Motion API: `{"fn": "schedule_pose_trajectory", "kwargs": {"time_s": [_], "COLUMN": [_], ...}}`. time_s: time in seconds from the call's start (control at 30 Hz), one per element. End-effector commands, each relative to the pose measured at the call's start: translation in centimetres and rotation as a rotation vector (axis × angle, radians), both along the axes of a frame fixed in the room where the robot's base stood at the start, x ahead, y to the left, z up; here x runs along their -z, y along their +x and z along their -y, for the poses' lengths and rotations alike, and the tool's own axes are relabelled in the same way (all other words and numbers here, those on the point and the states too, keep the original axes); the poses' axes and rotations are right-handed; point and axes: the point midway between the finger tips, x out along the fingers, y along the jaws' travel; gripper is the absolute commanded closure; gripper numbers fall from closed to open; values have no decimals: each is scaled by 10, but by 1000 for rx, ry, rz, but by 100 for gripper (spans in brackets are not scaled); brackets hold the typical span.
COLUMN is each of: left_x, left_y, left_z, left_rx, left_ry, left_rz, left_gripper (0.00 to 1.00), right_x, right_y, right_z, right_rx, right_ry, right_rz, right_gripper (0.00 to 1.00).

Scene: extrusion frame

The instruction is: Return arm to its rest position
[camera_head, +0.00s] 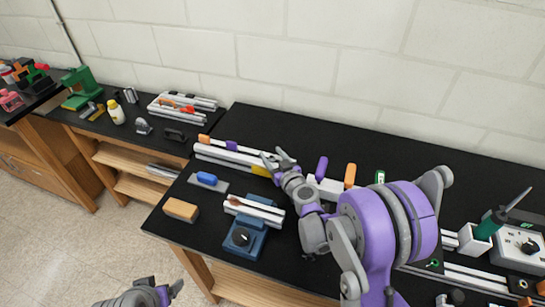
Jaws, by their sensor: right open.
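My right arm, purple and grey, reaches in from the lower right over the black workbench (345,130). Its gripper (277,158) is open, with its fingers over the back part of the bench near a long aluminium extrusion (225,153). I see nothing held between the fingers. My left gripper (162,290) is low at the bottom edge, in front of the bench and over the floor. It is only partly in view, and its jaw state is unclear.
A blue fixture (243,240) carries a short extrusion (255,209). An orange-topped block (181,210) and a blue item on a grey plate (207,179) lie left of it. A green-handled tool (490,224) and a control box (519,247) stand at the right.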

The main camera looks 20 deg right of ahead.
Motion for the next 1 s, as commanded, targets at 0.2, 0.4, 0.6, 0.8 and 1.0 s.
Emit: {"fn": "schedule_pose_trajectory", "kwargs": {"time_s": [0.2, 0.4, 0.6, 0.8, 1.0], "left_x": [-16, -26, -29, -29, -29], "left_y": [8, 14, 16, 16, 16], "left_z": [0, 0, 0, 0, 0], "left_rx": [0, 0, 0, 0, 0], "left_ry": [0, 0, 0, 0, 0], "left_rz": [16, 28, 31, 31, 31], "left_gripper": [16, 16, 16, 16, 16], "right_x": [-46, -80, -93, -96, -106], "right_y": [1, 1, 0, -6, -57], "right_z": [0, 0, 0, -5, -35], "right_rx": [0, 0, 0, -17, -115], "right_ry": [-1, -1, -2, 0, 8], "right_rz": [4, 4, 1, -12, -142], "right_gripper": [40, 40, 40, 40, 40]}}
